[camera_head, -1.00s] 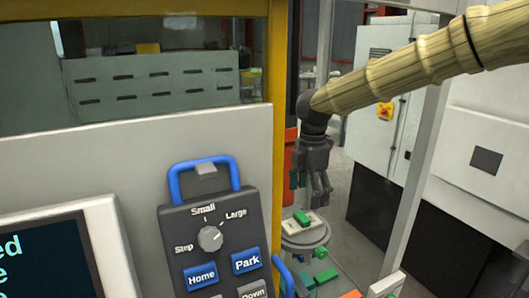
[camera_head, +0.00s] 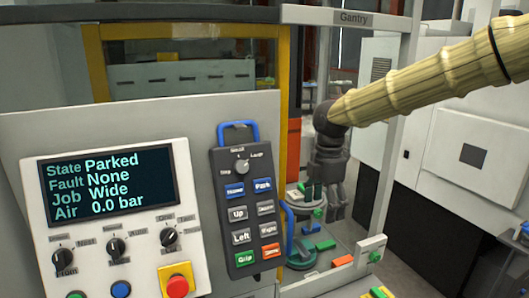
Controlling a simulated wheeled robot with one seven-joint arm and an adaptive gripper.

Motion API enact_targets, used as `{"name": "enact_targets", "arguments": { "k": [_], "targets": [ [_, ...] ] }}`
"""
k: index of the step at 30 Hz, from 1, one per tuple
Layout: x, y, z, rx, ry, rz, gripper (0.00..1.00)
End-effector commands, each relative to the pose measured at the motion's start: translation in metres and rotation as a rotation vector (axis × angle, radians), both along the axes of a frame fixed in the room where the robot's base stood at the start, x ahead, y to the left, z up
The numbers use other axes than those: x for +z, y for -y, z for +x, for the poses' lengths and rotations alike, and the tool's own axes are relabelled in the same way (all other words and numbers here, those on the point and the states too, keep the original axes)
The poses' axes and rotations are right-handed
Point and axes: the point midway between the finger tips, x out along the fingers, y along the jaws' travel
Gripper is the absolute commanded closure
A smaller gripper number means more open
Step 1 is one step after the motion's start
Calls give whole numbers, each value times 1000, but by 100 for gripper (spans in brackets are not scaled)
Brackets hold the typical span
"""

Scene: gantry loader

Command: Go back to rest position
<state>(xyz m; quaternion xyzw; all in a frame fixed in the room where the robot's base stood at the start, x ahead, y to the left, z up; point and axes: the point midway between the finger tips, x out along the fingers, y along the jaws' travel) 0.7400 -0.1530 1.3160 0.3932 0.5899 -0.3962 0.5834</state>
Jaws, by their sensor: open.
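My gripper (camera_head: 330,208) hangs at the end of my sleeved arm, right of the control panel, pointing down with its fingers apart and nothing seen between them. It is beside a small round stand (camera_head: 303,200) that bears green and pale blocks. I cannot tell whether it touches them. The display (camera_head: 113,183) reads State Parked, Fault None, Job Wide, Air 0.0 bar. A pendant (camera_head: 247,212) with a blue handle and several buttons is on the panel.
A red emergency button (camera_head: 177,286) sits on a yellow base. Coloured blocks lie around the stand, including an orange one (camera_head: 342,261). White cabinets (camera_head: 472,145) are at the right.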

Motion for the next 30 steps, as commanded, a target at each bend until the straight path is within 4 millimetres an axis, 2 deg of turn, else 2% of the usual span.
{"name": "enact_targets", "arguments": {
  "k": [2,8,14,17,20,23,26,30],
  "targets": [
    [-13,-3,-4,-17,-7,10,20],
    [-54,-13,3,-75,-34,37,20],
    [-99,-22,-7,-159,-62,70,20],
    [-124,-27,-18,-213,-74,90,20],
    [-159,-34,-35,-289,-95,114,20],
    [-205,-41,-52,-394,-128,139,20],
    [-256,-46,-72,-522,-164,160,20],
    [-327,-48,-111,-732,-212,176,20]
  ]
}}
